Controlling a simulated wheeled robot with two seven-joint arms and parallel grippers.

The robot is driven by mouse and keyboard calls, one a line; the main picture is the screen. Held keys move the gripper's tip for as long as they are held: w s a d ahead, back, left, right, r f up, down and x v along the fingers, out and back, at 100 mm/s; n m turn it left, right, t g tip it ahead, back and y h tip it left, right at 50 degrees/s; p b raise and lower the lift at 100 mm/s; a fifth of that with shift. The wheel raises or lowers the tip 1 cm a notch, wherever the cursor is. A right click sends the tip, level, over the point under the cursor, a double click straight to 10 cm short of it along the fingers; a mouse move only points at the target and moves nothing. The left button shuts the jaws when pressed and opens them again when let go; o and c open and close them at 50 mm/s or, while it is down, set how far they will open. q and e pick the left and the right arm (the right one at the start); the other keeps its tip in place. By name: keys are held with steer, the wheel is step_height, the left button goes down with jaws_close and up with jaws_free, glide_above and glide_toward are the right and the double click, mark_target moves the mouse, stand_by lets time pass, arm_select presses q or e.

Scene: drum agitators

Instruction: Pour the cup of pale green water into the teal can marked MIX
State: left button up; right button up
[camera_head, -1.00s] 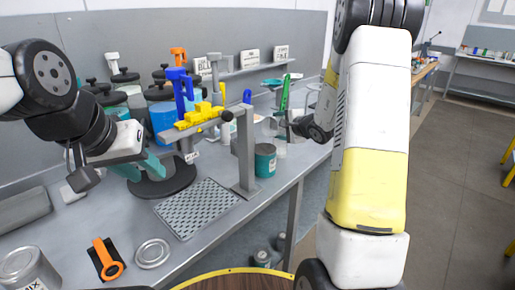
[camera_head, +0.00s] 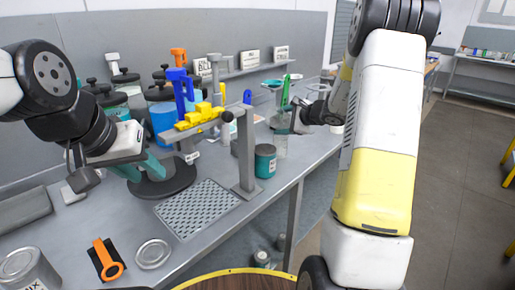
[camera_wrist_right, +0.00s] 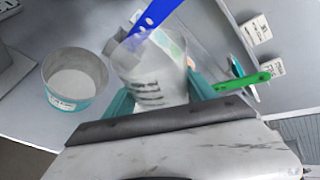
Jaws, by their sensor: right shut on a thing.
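The clear, translucent cup (camera_wrist_right: 150,78) is between the teal fingers of my right gripper (camera_wrist_right: 160,98), which is shut on it. In the head view the cup (camera_head: 281,146) shows faintly below the right gripper (camera_head: 296,122), just right of a teal can (camera_head: 265,162). That can stands on the bench; its label is too small to read. In the right wrist view the open teal can (camera_wrist_right: 75,82) is left of the cup, apart from it, with a pale grey interior. The water's colour is unclear. My left gripper (camera_head: 142,168) has its teal fingers apart, empty, over a round black base.
A grey post with a crossbar (camera_head: 243,150) stands left of the teal can. A perforated tray (camera_head: 197,207) lies before it. A metal can with a partly visible MIX label (camera_head: 30,268) stands at the lower left. Blue and green handles rise near the right gripper.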

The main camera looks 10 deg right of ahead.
steer(key=shift+r+m+g+y+b, duration=0.3)
steer(key=shift+r+m+g+y, duration=0.15)
steer(key=shift+m+g+y, duration=0.35)
steer(key=shift+w+d+f+m, duration=0.4)
steer(key=shift+d+f+m, duration=0.1)
steer(key=shift+f+m, duration=0.2)
steer(key=shift+w+d+r+m+g+y+b, duration=0.3)
steer(key=shift+r+m+g+y, duration=0.15)
steer(key=shift+y, duration=0.25)
steer(key=shift+w+d+f+m+g+y, duration=0.25)
steer(key=shift+d+f+m+y, duration=0.15)
steer(key=shift+m, duration=0.15)
steer(key=shift+w+d+f+m+g+y, duration=0.2)
steer(key=shift+m+g+y, duration=0.1)
steer(key=shift+m+y, duration=0.35)
